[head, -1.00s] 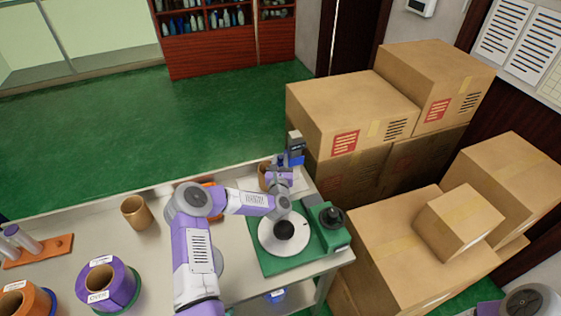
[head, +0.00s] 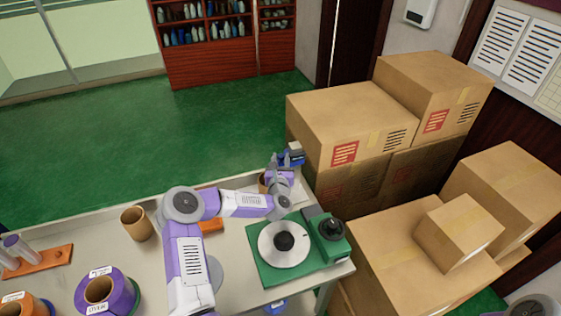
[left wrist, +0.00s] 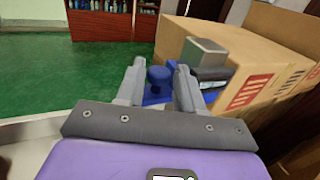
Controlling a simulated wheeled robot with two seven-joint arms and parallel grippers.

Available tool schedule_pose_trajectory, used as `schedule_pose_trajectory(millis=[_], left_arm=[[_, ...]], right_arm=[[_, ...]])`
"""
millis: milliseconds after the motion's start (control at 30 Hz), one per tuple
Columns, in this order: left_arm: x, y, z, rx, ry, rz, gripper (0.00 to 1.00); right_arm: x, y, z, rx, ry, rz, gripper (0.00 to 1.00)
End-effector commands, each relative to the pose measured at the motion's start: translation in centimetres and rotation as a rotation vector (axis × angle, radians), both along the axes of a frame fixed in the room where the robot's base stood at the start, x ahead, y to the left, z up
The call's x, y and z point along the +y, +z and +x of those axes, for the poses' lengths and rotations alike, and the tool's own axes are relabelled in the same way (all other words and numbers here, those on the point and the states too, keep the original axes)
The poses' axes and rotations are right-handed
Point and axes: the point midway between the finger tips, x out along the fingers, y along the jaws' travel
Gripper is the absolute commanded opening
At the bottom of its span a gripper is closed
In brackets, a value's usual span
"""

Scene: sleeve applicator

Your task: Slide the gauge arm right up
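The gauge arm is a blue part with a round upright knob (left wrist: 159,78), seen in the left wrist view. In the head view its blue shows at the table's far right corner (head: 292,160), partly hidden by my gripper. A grey block with a dark display (left wrist: 207,58) stands just right of the knob. My left gripper (left wrist: 157,85) is open, its two fingers on either side of the knob, with a small gap visible. In the head view the gripper (head: 283,160) is at the gauge. My right gripper is not in view.
A green-based machine with a pale disc (head: 270,247) stands at the table's right end. Cardboard boxes (head: 345,118) are stacked close behind the gauge. A brown cardboard tube (head: 137,223) and a purple spool (head: 108,290) stand on the left of the table (head: 230,275).

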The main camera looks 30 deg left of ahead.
Motion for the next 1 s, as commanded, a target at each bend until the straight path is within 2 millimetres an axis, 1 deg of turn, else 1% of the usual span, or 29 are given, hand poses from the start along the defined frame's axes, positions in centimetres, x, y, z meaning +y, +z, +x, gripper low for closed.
schedule_pose_trajectory(millis=[167,267,367,600,733,833,1000], left_arm=[[-0.1,-0.1,-0.1,0.002,0.0,-0.001,0.37],[-0.4,-0.1,-0.7,0.003,-0.001,-0.001,0.37],[-0.9,-0.1,-1.7,0.003,-0.002,-0.001,0.37],[-2.5,-0.1,-5.0,0.003,-0.002,0.0,0.37],[-3.2,-0.1,-6.2,0.002,-0.001,-0.001,0.37],[-3.4,0.0,-6.6,0.001,-0.001,0.0,0.37],[-3.5,0.0,-6.8,0.0,0.0,0.0,0.37]], right_arm=[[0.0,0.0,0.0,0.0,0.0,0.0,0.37],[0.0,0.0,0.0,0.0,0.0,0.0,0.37],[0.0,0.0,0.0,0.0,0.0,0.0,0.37],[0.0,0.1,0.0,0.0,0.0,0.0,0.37],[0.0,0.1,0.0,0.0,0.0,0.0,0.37],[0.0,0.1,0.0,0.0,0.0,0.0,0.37],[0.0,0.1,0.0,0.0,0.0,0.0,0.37]])
